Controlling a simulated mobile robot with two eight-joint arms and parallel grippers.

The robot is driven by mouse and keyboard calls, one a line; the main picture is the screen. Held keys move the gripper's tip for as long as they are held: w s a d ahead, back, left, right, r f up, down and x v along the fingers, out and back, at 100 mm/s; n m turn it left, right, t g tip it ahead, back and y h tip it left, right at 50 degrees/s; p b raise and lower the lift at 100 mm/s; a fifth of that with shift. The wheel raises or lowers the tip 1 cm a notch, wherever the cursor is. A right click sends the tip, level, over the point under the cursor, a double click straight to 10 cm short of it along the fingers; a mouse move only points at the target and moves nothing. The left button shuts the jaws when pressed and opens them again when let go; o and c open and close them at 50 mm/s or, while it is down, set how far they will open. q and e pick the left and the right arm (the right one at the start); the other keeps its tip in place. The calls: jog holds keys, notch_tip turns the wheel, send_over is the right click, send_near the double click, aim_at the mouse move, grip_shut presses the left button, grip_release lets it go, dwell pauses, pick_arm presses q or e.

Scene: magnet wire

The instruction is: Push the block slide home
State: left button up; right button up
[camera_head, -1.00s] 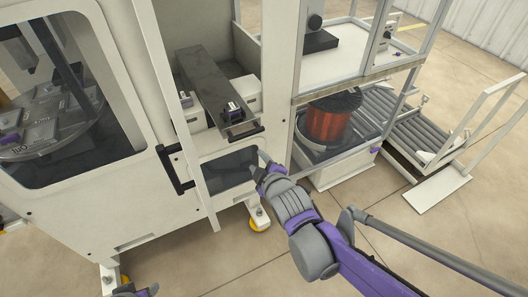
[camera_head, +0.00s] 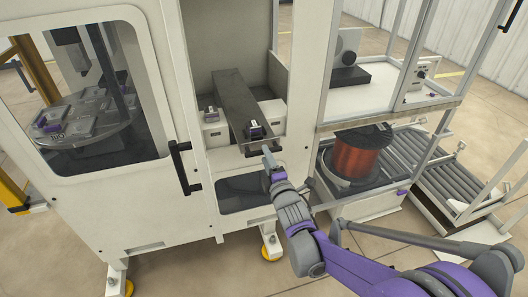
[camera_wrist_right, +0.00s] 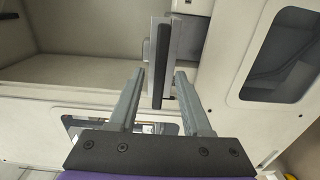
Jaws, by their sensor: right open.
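The block slide (camera_head: 236,100) is a long dark slab in the machine's open bay, running from the back toward the front. A small dark and purple block (camera_head: 254,129) sits near its front end. A dark bar handle (camera_head: 262,146) crosses that end and also shows in the right wrist view (camera_wrist_right: 162,65). My right gripper (camera_head: 268,158) is just in front of the handle. In the right wrist view its two fingers (camera_wrist_right: 158,85) are apart, with the bar between them in the picture. I cannot tell whether they touch it. My left gripper is not in view.
White boxes (camera_head: 214,131) flank the slide. A copper wire spool (camera_head: 359,153) and a roller conveyor (camera_head: 460,185) are to the right. Open floor lies in front.

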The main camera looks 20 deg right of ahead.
jog(key=shift+w, duration=1.6)
grip_shut()
